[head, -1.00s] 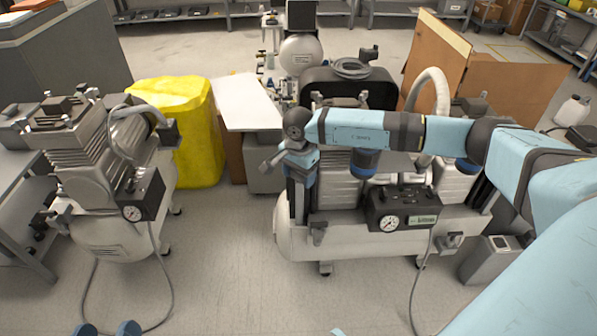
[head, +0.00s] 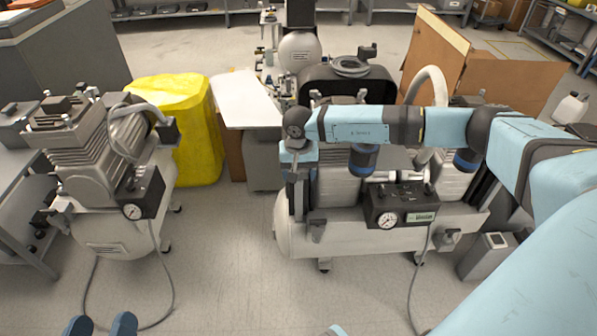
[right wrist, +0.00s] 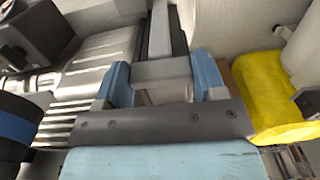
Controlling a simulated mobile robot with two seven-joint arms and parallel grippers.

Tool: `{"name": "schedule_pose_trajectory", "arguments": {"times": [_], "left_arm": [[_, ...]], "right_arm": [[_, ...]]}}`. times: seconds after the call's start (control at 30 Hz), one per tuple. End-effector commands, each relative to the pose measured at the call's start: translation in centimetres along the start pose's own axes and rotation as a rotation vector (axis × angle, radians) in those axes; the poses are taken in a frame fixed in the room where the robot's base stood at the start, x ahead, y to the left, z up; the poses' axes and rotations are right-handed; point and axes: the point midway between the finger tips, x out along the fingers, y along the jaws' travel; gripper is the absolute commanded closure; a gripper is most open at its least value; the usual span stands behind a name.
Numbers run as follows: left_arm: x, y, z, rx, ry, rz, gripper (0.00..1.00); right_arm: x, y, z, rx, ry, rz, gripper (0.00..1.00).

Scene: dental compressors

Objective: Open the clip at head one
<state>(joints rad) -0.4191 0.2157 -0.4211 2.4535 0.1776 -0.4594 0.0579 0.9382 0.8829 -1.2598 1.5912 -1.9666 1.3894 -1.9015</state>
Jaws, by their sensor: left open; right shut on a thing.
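In the head view a compressor with a white tank (head: 340,241) stands right of centre, and my right arm reaches across above it. My right gripper (head: 298,172) points down at the left end of its cylinder heads; its fingertips are hard to make out there. In the right wrist view the blue fingers of my right gripper (right wrist: 162,82) are shut on a grey block (right wrist: 162,71), apparently the clip. A long grey bar (right wrist: 160,30) runs on beyond it. My left gripper (head: 101,325) is open and empty at the bottom left edge, above the floor.
A second compressor (head: 105,235) stands at the left, its hose looping over the floor. A yellow-covered box (head: 190,125) and a white board (head: 243,98) stand behind. A gauge box (head: 400,206) is on the near compressor's front. The floor between the compressors is clear.

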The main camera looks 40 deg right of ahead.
Motion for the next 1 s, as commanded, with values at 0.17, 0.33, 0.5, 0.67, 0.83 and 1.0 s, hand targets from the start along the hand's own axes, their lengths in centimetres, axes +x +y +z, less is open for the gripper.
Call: {"name": "schedule_pose_trajectory", "arguments": {"times": [0.17, 0.33, 0.5, 0.67, 0.83, 1.0], "left_arm": [[-0.02, -0.01, 0.02, 0.0, -0.001, -0.001, 0.33], [-0.04, -0.02, 0.07, 0.0, -0.002, -0.001, 0.33], [-0.04, -0.03, 0.1, 0.0, -0.004, -0.002, 0.33], [-0.04, -0.05, 0.11, 0.0, -0.005, -0.002, 0.33], [-0.04, -0.06, 0.12, 0.0, -0.005, -0.002, 0.33], [-0.05, -0.02, -0.15, 0.001, -0.002, -0.003, 0.33]], "right_arm": [[0.0, 0.01, 0.03, -0.022, -0.001, 0.0, 0.6], [0.01, 0.01, 0.03, -0.025, -0.001, 0.0, 0.6], [0.01, 0.01, 0.03, -0.024, -0.001, 0.0, 0.6], [0.01, 0.01, 0.03, -0.024, -0.001, 0.0, 0.11], [0.01, 0.01, 0.02, -0.023, -0.001, 0.0, 0.11], [-0.53, 0.0, -0.01, -0.023, 0.0, -0.001, 0.11]]}}
